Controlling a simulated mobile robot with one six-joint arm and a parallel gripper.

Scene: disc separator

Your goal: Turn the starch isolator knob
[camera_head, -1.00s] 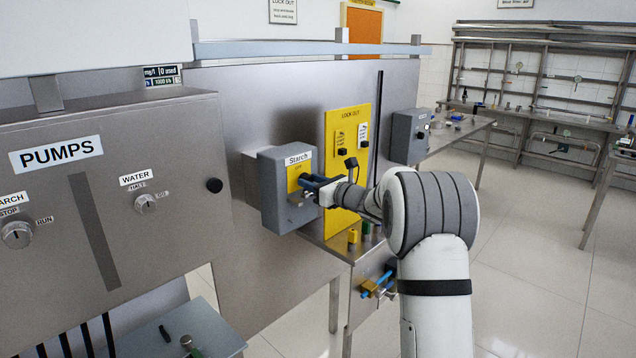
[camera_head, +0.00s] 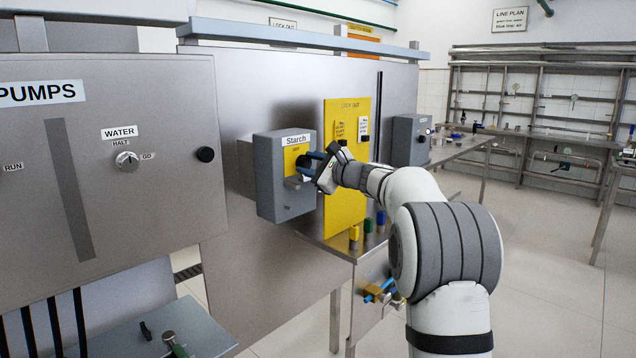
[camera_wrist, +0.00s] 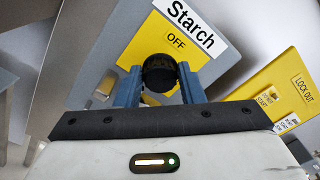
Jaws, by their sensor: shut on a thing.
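The starch isolator (camera_head: 272,185) is a grey box with a "Starch" label on the metal panel. Its yellow plate reads "OFF" in the wrist view (camera_wrist: 176,40). The black knob (camera_wrist: 159,70) sits on that plate. My gripper (camera_wrist: 160,84) is shut on the knob, one blue finger on each side of it. In the head view my gripper (camera_head: 305,165) reaches the box front from the right and hides much of the knob. In the wrist view the box and its label appear tilted.
A yellow lockout board (camera_head: 346,120) stands just behind and right of the isolator. A second grey box (camera_head: 409,140) is further right. The pumps panel (camera_head: 120,210) is at the left. A small metal table (camera_head: 340,243) with coloured items is below. Open floor lies at the right.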

